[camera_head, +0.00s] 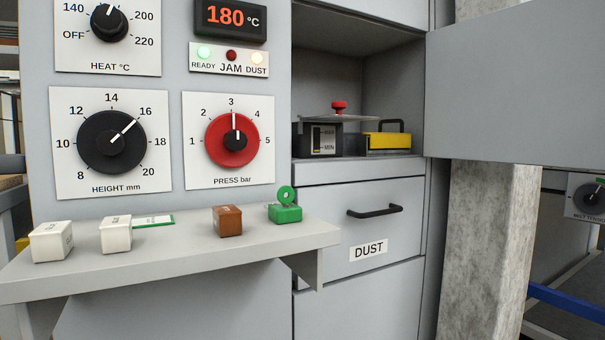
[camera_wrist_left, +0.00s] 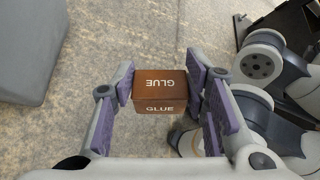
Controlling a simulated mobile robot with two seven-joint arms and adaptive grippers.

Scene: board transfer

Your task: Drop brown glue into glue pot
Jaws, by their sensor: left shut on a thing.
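My left gripper (camera_wrist_left: 167,92) is shut on a brown glue block (camera_wrist_left: 160,98) marked GLUE, seen in the left wrist view above a speckled floor. Neither gripper shows in the head view. In the head view the glue pot (camera_head: 322,142), a dark box with a MAX/MIN gauge, stands in the open compartment. A flat grey lid (camera_head: 350,119) with a red knob (camera_head: 339,107) lies over its top. A second brown block (camera_head: 227,221) sits on the shelf. My right gripper is not in view.
The shelf (camera_head: 170,261) also holds two white blocks (camera_head: 51,241) (camera_head: 115,234), a green-edged card (camera_head: 153,221) and a green block with a ring tag (camera_head: 286,207). A yellow box (camera_head: 386,141) with a black handle stands beside the pot. The compartment door (camera_head: 515,80) stands open at right.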

